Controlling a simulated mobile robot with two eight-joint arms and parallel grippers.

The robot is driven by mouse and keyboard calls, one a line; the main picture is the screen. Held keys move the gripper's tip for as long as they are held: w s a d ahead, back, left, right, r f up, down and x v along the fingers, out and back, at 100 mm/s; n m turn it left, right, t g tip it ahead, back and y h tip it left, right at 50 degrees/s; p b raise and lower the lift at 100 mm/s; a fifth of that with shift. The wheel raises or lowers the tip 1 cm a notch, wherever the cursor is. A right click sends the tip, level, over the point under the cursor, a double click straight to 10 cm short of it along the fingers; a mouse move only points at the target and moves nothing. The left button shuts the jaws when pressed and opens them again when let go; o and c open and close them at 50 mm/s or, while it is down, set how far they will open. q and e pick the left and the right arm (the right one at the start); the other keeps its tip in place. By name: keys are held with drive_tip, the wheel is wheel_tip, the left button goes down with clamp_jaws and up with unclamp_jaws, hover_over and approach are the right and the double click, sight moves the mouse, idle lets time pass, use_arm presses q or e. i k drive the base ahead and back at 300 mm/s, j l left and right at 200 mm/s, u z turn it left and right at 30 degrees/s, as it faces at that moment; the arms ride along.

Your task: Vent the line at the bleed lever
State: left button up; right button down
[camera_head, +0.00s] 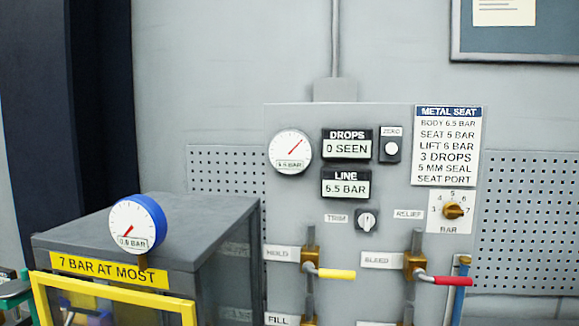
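The bleed lever has a red handle (452,281) on a brass valve (414,263), right of the BLEED label (382,260) on the grey panel. The handle points right, lying across the vertical pipe, and tilts slightly down. The LINE display (346,188) reads about 6.5 BAR. The panel gauge (290,152) has its red needle pointing up and right. The DROPS display (346,147) reads 0 SEEN. Neither of my grippers is in view.
A yellow HOLD lever (337,274) sits left of the bleed lever, and a blue upright part (460,290) stands close behind the red handle. A relief knob (453,211) is above. A grey cabinet (150,230) with a blue-rimmed gauge (137,224) and yellow frame (110,288) stands left.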

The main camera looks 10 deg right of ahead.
sight(419, 274)
drive_tip(key=z, duration=1.25)
